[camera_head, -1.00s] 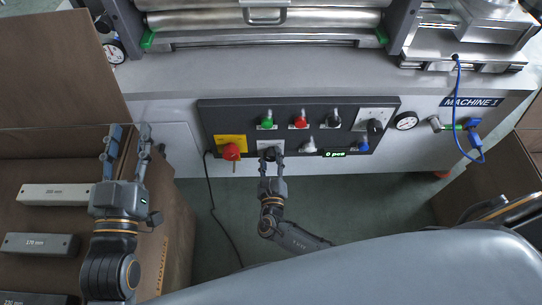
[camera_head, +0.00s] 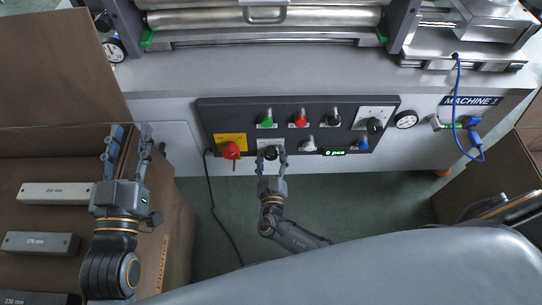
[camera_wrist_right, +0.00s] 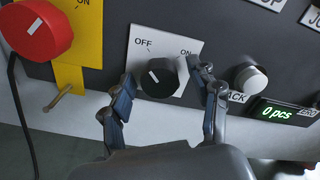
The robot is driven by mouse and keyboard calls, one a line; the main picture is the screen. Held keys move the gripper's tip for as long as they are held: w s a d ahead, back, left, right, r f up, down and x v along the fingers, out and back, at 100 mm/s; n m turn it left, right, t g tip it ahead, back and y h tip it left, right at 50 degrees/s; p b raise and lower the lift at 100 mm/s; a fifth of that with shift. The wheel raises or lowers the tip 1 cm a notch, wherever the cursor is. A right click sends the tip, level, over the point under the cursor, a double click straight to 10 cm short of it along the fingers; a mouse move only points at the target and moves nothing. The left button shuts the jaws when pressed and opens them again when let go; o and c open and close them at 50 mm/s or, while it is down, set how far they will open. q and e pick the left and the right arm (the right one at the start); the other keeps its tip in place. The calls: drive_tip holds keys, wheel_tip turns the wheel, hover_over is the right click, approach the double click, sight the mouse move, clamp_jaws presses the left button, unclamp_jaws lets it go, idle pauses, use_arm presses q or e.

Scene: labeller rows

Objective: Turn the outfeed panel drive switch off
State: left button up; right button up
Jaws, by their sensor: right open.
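The outfeed panel (camera_head: 225,112) is a dark control panel on the machine's front, tilted in the head view. A black rotary switch on a white OFF/ON plate (camera_head: 263,146) sits at its lower left. In the right wrist view the switch (camera_wrist_right: 160,80) has a white mark tilted to the upper left, toward the OFF label. My right gripper (camera_head: 271,158) is open, with one finger on each side of this switch; I cannot tell if either touches it.
A red knob (camera_head: 231,151) on a yellow plate is left of the switch. A white button (camera_wrist_right: 251,79) and a green "0 pcs" display (camera_wrist_right: 288,112) are to its right. A black cable (camera_head: 212,200) hangs below. Labelled grey bars (camera_head: 55,193) lie at the left.

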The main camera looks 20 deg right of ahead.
drive_tip(key=v, duration=1.2)
